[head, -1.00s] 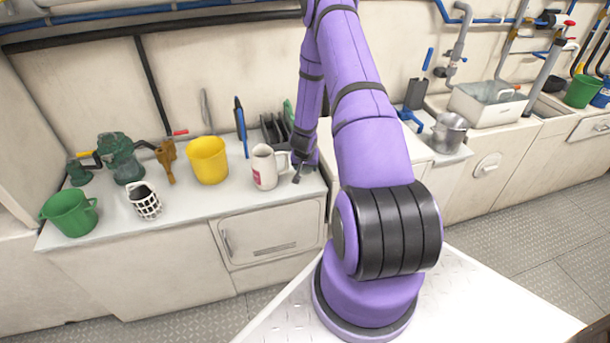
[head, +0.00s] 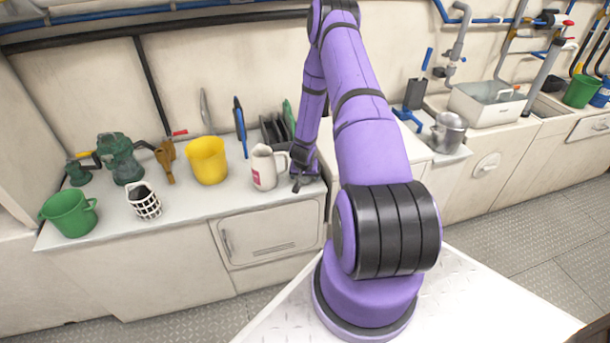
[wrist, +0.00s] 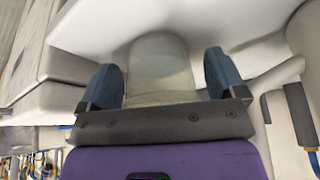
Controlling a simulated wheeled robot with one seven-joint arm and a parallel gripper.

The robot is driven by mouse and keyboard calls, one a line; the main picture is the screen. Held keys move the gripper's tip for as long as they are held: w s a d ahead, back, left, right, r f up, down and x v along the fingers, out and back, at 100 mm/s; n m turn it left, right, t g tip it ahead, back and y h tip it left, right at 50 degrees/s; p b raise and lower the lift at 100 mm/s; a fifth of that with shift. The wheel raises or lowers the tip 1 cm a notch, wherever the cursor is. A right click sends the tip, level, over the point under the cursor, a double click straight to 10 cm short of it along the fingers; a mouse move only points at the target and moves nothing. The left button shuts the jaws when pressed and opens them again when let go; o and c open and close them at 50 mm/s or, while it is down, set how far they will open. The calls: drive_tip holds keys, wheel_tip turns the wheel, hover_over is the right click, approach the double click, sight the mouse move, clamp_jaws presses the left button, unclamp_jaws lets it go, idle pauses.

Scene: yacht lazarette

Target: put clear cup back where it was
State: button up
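The clear cup (wrist: 160,62) is a see-through, slightly tapered cup in the wrist view, between the two blue-padded fingers of my gripper (wrist: 165,82). The fingers are close along both sides of the cup and look shut on it, though a thin gap seems to show by the right finger. In the head view my gripper (head: 298,184) is low at the right end of the left counter, just right of the white jug. The cup cannot be made out there.
On the left counter (head: 185,215) stand a white jug (head: 264,168), a yellow bucket (head: 207,161), a black-and-white cup-like holder (head: 144,201) and a green bucket (head: 69,213). A dark rack (head: 272,130) is behind my gripper. A metal pot (head: 449,132) stands farther right.

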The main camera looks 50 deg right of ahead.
drive_tip(key=a+r+n+t+y, duration=0.15)
drive_tip(key=a+r, duration=0.55)
drive_tip(key=r, duration=0.7)
drive_tip(key=a+r+n+y, duration=0.15)
drive_tip(key=a+r, duration=0.55)
drive_tip(key=r, duration=0.7)
drive_tip(key=a+r+n+t, duration=0.1)
drive_tip(key=a+r+n, duration=0.1)
drive_tip(key=a+r, duration=0.9)
drive_tip(key=s+a+r+n, duration=0.2)
drive_tip(key=s+a+r, duration=0.1)
drive_tip(key=s+r, duration=0.3)
drive_tip(key=s+a+r+n, duration=0.1)
drive_tip(key=s+a+r, duration=0.2)
drive_tip(key=r, duration=0.5)
drive_tip(key=s+a+r+n, duration=0.1)
drive_tip(key=s+a+r, duration=0.1)
drive_tip(key=s, duration=0.6)
drive_tip(key=s+a+r+n, duration=0.1)
drive_tip(key=s+a+r, duration=0.1)
drive_tip(key=s, duration=0.6)
drive_tip(key=shift+s+r+n+y, duration=0.35)
drive_tip(key=shift+r+n+y, duration=0.05)
drive_tip(key=shift+r, duration=0.25)
drive_tip(key=shift+a, duration=0.1)
